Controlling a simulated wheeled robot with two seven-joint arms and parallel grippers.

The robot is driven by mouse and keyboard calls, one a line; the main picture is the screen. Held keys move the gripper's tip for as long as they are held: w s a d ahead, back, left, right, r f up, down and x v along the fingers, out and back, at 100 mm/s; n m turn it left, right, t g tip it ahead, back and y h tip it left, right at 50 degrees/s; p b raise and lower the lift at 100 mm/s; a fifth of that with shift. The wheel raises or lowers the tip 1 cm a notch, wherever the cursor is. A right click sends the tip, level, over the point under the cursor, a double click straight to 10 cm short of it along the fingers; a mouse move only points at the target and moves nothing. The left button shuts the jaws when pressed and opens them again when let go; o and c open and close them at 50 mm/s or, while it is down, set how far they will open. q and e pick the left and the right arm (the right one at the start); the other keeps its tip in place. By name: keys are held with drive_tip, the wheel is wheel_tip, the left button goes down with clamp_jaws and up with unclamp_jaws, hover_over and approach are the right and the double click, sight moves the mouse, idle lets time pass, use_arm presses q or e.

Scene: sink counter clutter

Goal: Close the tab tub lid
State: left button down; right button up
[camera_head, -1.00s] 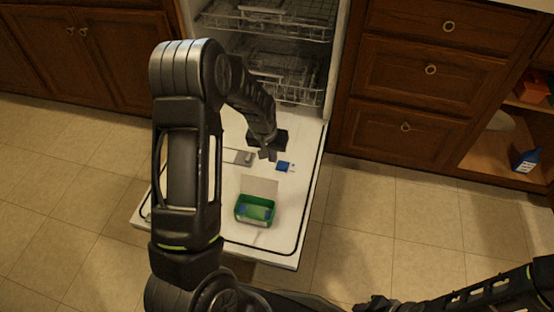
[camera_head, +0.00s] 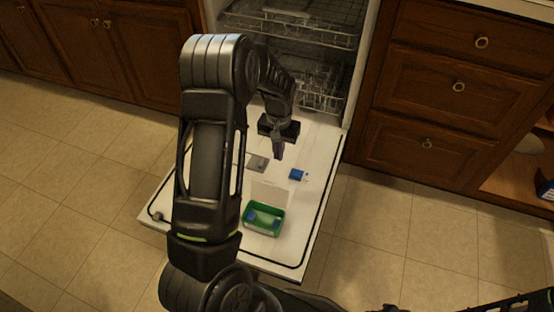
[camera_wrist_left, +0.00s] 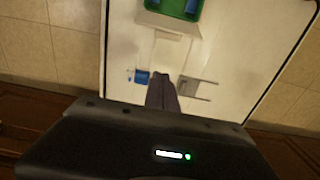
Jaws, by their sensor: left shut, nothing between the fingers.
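The tab tub (camera_head: 264,220) is a small green box on the open dishwasher door, with blue and pale contents showing inside. Its pale lid (camera_head: 270,194) stands open on the side facing the dishwasher. In the left wrist view the green tub (camera_wrist_left: 176,8) is cut off by the top edge, and the lid (camera_wrist_left: 170,24) lies below it. My left gripper (camera_head: 278,155) is shut and empty, pointing down, beyond the lid on the dishwasher side. Its fingers (camera_wrist_left: 161,78) also show in the left wrist view, apart from the lid.
The dishwasher door (camera_head: 318,205) lies open under the tub. A small blue item (camera_head: 299,175) and a grey flat piece (camera_head: 257,162) lie near my gripper. Wire racks (camera_head: 300,75) stand behind. Part of my right arm shows at the lower right.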

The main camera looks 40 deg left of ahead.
sight(270, 193)
use_arm(q)
wheel_tip(270, 193, down, 10)
drive_tip(key=b, duration=0.3)
drive_tip(key=shift+s+d+r, duration=0.3)
drive_tip(key=shift+s+r, duration=0.3)
drive_tip(key=shift+s, duration=0.35)
drive_tip(key=shift+s+d+r, duration=0.25)
drive_tip(key=shift+s+r, duration=0.35)
drive_tip(key=shift+s, duration=0.3)
